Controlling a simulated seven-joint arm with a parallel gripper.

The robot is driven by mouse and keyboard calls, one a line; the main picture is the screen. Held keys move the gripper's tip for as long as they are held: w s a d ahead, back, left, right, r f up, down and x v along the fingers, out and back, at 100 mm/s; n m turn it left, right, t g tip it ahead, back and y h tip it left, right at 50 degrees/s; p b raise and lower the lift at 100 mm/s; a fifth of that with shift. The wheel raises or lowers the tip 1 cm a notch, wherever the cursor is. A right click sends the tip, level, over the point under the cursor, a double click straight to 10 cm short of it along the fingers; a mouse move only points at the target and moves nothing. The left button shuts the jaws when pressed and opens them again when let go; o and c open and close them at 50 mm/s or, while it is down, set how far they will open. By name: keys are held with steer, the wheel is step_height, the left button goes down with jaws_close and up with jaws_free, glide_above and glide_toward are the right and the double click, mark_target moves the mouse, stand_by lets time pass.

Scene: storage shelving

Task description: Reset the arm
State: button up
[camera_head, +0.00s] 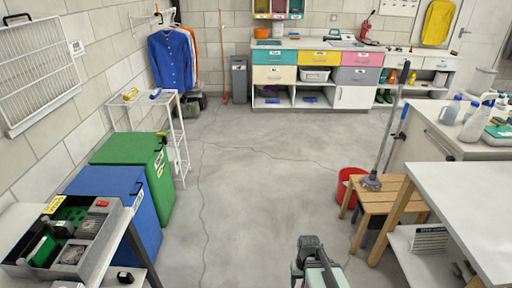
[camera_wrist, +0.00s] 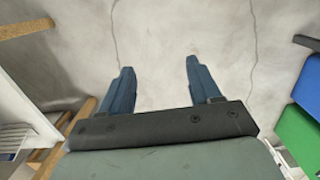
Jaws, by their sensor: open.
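In the wrist view my gripper (camera_wrist: 159,82) is open, with its two blue-grey fingers apart and nothing between them. Bare concrete floor (camera_wrist: 170,30) lies beyond the fingertips. In the head view part of my arm (camera_head: 315,262) shows at the bottom, right of centre, over the floor. The fingertips cannot be made out there.
A blue bin (camera_head: 125,205) and a green bin (camera_head: 150,170) stand at left, beside a grey tray (camera_head: 105,245). A wooden stool (camera_head: 380,190), a red bucket (camera_head: 345,185) and a white table (camera_head: 465,205) stand at right. The middle floor is clear.

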steer(key=s+f+g, duration=0.2)
steer(key=s+f, duration=0.6)
steer(key=s, duration=0.4)
steer(key=s+f+g, duration=0.3)
steer(key=s+f, duration=0.4)
steer(key=s, duration=0.6)
steer(key=shift+s+f+g, duration=0.3)
steer(key=shift+f, duration=0.05)
